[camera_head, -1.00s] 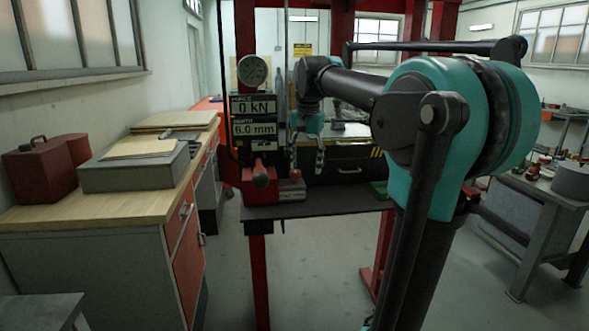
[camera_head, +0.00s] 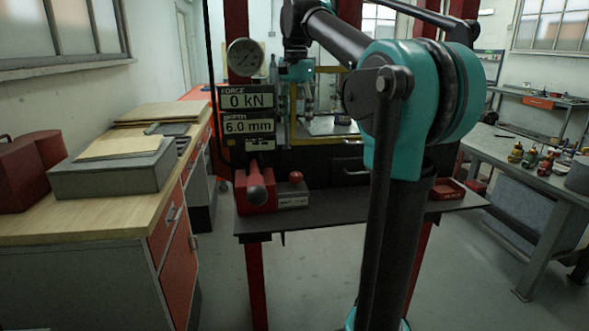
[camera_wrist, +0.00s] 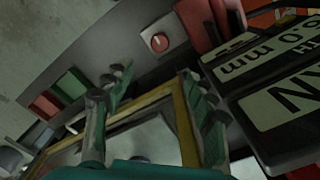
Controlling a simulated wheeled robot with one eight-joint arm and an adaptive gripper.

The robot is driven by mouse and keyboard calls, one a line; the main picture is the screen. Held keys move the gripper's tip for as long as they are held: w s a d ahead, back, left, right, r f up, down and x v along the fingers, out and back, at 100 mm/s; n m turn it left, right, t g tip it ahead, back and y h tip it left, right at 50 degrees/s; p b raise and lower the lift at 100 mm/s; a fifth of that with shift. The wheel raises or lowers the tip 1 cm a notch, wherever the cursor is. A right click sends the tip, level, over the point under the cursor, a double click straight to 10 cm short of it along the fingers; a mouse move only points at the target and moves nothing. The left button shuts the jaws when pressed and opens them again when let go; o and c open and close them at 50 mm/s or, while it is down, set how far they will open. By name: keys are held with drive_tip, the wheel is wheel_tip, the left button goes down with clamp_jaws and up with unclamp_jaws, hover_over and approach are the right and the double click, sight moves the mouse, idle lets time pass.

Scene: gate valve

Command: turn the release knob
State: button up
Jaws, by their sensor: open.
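The release knob (camera_head: 296,176) is a small red round knob on a grey box beside the red pump body on the press shelf. It also shows in the wrist view (camera_wrist: 160,42), just beyond the fingertips. My gripper (camera_head: 296,108) is above and behind the knob in the head view, in front of the yellow-framed opening. In the wrist view my gripper (camera_wrist: 155,75) has its two fingers spread wide, with nothing between them. The fingers are apart from the knob.
A red pump with a lever (camera_head: 255,190) stands left of the knob. The force and depth display (camera_head: 248,112) and round gauge (camera_head: 245,57) are above it. A red tray (camera_head: 446,190) lies at the shelf's right. A wooden bench (camera_head: 60,215) stands left.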

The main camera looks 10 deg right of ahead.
sight(296, 174)
wheel_tip(296, 174, down, 17)
idle(0.5)
drive_tip(key=c, duration=1.1)
